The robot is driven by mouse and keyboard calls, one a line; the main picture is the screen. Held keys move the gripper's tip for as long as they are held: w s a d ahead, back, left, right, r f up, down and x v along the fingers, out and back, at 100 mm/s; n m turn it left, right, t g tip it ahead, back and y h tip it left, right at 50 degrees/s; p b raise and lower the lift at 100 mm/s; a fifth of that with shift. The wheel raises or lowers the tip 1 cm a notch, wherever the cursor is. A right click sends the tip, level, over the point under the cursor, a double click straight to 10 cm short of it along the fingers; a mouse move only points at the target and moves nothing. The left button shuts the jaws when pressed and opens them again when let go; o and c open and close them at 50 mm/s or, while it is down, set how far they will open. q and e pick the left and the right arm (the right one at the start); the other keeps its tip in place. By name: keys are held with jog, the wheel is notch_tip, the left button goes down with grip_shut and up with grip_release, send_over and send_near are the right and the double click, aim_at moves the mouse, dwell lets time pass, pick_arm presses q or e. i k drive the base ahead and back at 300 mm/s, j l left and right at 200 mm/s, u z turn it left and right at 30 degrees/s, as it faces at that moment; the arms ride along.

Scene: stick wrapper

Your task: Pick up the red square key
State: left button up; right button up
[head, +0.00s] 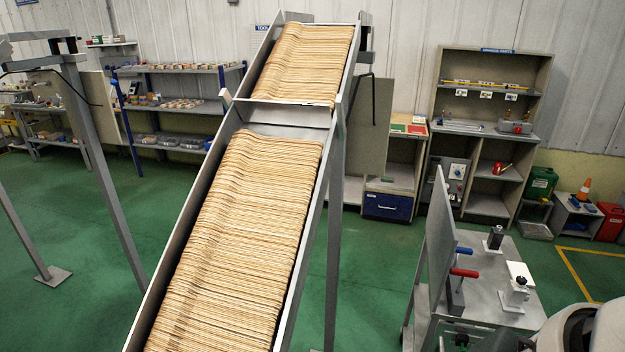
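I cannot pick out a red square key for certain. A small red handle-like piece (464,273) shows on the metal cart (490,305) at the lower right, beside an upright grey panel, and its exact shape is too small to tell. A similar blue piece (463,250) sits just above it in the picture. Neither of my grippers is in view. A pale rounded part at the bottom right corner may be mine.
A sloped metal chute (208,215) full of wooden sticks fills the middle. The cart also carries a white-topped block (518,276) and a black-topped block (494,238). Green floor lies open between chute and cart.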

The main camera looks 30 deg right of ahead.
aim_at(464, 272)
jog(key=i+l+z, duration=0.1)
jog(key=l, duration=0.35)
jog(key=i+l, duration=0.1)
jog(key=l, duration=0.35)
jog(key=i+l+z, duration=0.15)
jog(key=l, duration=0.3)
jog(key=i+l, duration=0.1)
jog(key=l, duration=0.3)
jog(key=i+l+z, duration=0.15)
jog(key=l, duration=0.3)
jog(key=i+l, duration=0.1)
jog(key=l, duration=0.3)
jog(key=i+l+z, duration=0.15)
jog(key=l, duration=0.25)
